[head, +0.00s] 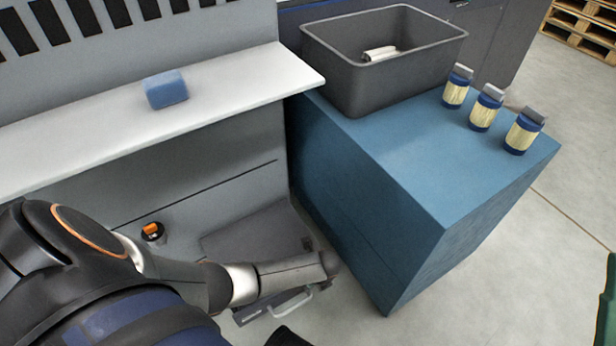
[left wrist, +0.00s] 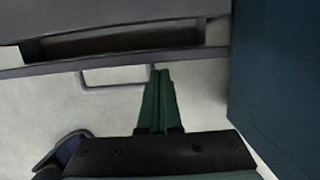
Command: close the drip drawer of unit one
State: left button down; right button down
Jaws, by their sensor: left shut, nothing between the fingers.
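The drip drawer of the grey unit is low down and stands open. Its front and pale handle (head: 290,306) show below my left arm in the head view; the arm hides part of it. In the left wrist view the drawer's front rim (left wrist: 48,70) crosses the picture, with a dark gap behind it and the handle loop (left wrist: 115,86) in front. My left gripper (left wrist: 159,72) is shut and empty, its green fingertips just right of the handle; I cannot tell whether they touch.
A blue cabinet (head: 400,240) stands close right of the drawer, also in the left wrist view (left wrist: 275,80). It carries a grey bin (head: 350,85) and three blue-and-cream bottles (head: 482,112). A blue block (head: 165,90) lies on the unit's white shelf (head: 240,75). Floor before the drawer looks clear.

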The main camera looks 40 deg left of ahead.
pick_arm(q)
jog(key=shift+a, duration=0.1)
dwell(0.3)
jog(key=a, duration=0.1)
jog(key=w+a, duration=0.1)
jog(key=a, duration=0.1)
jog(key=w+a, duration=0.1)
jog(key=shift+a, duration=0.35)
pick_arm(e)
jog(key=shift+f, duration=0.3)
jog(key=shift+r, duration=0.1)
